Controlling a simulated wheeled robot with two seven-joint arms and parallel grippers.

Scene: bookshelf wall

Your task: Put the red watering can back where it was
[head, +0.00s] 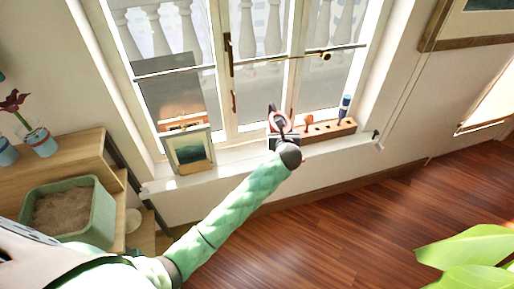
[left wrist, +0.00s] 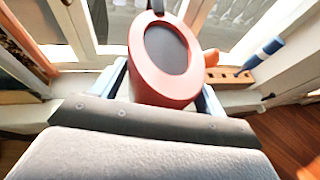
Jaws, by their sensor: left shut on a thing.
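The red watering can (head: 279,121) is at the windowsill, near the middle of the window, in the head view. In the left wrist view the red can (left wrist: 165,88) shows its round rim and dark opening, close in front of the camera. My left gripper (head: 285,139) reaches in from the lower left, and its blue-grey fingers (left wrist: 162,92) are on both sides of the can, shut on it. My forearm and wrist hide the can's lower part, so I cannot tell whether it touches the sill. My right gripper is not in view.
A wooden holder (head: 333,131) with holes and a blue-handled tool (head: 345,106) stands on the sill to the right of the can. A framed picture (head: 190,149) leans on the left. A green tub of soil (head: 99,222) is on the wooden shelf. Leaves (head: 465,255) fill the lower right.

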